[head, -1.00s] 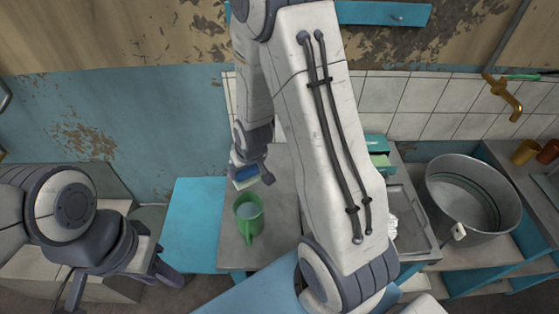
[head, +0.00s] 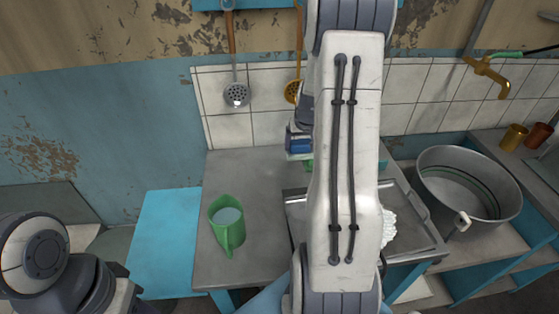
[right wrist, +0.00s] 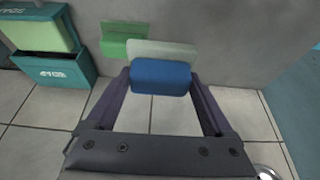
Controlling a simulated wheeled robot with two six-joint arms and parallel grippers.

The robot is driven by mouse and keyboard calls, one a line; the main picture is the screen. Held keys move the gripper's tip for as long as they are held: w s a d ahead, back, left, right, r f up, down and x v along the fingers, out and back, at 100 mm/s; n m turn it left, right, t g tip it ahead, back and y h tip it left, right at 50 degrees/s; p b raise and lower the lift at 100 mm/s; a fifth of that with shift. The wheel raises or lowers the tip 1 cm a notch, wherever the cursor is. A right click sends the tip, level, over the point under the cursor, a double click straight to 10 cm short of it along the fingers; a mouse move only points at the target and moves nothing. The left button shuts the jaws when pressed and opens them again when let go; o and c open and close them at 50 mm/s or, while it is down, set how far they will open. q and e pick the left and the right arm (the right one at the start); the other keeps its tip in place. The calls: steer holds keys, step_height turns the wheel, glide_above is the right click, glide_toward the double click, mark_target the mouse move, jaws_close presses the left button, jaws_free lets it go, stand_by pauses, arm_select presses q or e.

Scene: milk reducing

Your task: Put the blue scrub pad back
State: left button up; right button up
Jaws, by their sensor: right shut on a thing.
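The blue scrub pad (right wrist: 161,78), with a pale green layer on its far side, is between the fingers of my right gripper (right wrist: 162,82). The gripper is shut on it. In the head view the blue pad (head: 299,143) shows just left of my right arm, above the back of the grey counter. In the right wrist view a green scrub pad (right wrist: 122,38) is just beyond the held pad, to its left. I cannot tell whether the two touch. My right arm hides part of this spot in the head view. My left arm is at the lower left, its fingers out of frame.
A teal box (right wrist: 55,70) with a pale green block is left in the right wrist view. A green jug (head: 227,232) stands on the counter (head: 262,187). A metal tray (head: 298,210) and a large pot (head: 468,192) are to the right. Skimmers (head: 236,94) hang above.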

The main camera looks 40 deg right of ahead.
steer(key=w+a+f, duration=0.1)
steer(key=w, duration=0.1)
steer(key=w+a+f, duration=0.2)
steer(key=shift+w+a+f, duration=0.45)
steer(key=shift+w, duration=0.15)
steer(key=shift+f, duration=2)
steer(key=shift+f+b, duration=0.1)
steer(key=shift+b, duration=0.25)
steer(key=shift+f, duration=0.15)
steer(key=o, duration=1.2)
steer(key=shift+r, duration=0.6)
steer(key=p+v, duration=0.1)
steer(key=v, duration=1)
steer(key=shift+s+a+r, duration=0.1)
steer(key=shift+a+r, duration=0.05)
steer(key=shift+r, duration=0.05)
